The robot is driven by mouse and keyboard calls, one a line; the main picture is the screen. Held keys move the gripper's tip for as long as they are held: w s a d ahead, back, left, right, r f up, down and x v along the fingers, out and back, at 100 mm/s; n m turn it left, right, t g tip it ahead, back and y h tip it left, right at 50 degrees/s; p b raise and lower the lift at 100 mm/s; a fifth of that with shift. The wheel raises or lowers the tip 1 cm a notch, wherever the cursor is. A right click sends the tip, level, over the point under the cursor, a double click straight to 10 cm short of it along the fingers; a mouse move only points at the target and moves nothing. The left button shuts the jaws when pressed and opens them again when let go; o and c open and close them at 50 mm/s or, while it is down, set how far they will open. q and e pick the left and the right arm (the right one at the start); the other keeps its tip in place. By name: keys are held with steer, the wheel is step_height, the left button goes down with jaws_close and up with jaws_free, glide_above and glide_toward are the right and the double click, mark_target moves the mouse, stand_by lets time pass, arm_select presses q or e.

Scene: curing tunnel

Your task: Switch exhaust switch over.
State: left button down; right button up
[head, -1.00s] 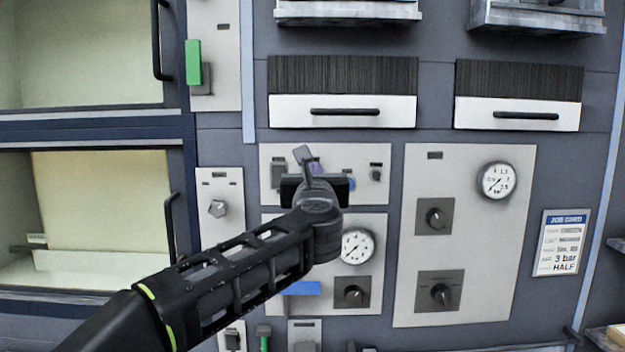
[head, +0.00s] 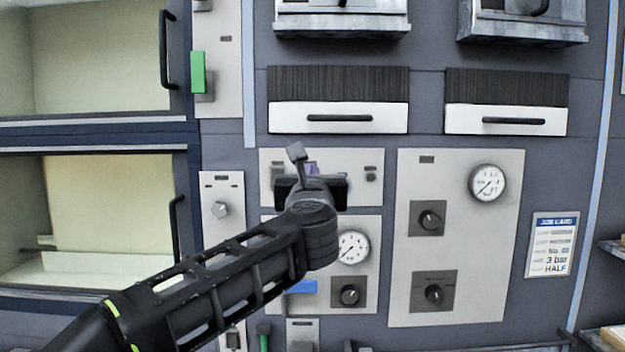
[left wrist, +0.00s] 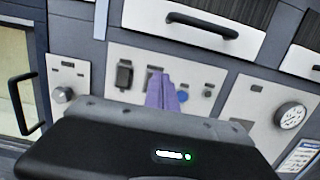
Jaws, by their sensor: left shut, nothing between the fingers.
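A pale control panel (head: 355,163) is on the wall ahead, and it also shows in the left wrist view (left wrist: 225,90). It carries a dark switch (left wrist: 124,74) at left, a blue round button (left wrist: 182,96) and a small dark knob (left wrist: 208,90). The labels are too small to read, so I cannot tell which is the exhaust switch. My left gripper (left wrist: 162,92) has its purple fingers shut and empty, in front of the panel between the dark switch and the blue button. Contact cannot be told. In the head view my left wrist hides the panel's middle. My right gripper is not in view.
A gauge (head: 352,246) and dark knob (head: 349,291) sit below. A larger panel (head: 460,255) with two knobs and a gauge stands right. A drawer handle (head: 340,118) juts out above. An open chamber (head: 110,210) with a door handle is at left.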

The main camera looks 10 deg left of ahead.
arm_select(q)
steer(key=r+b+v, duration=0.1)
steer(key=v, duration=0.5)
steer(key=shift+s+r+b, duration=0.15)
steer(key=shift+s+b, duration=0.25)
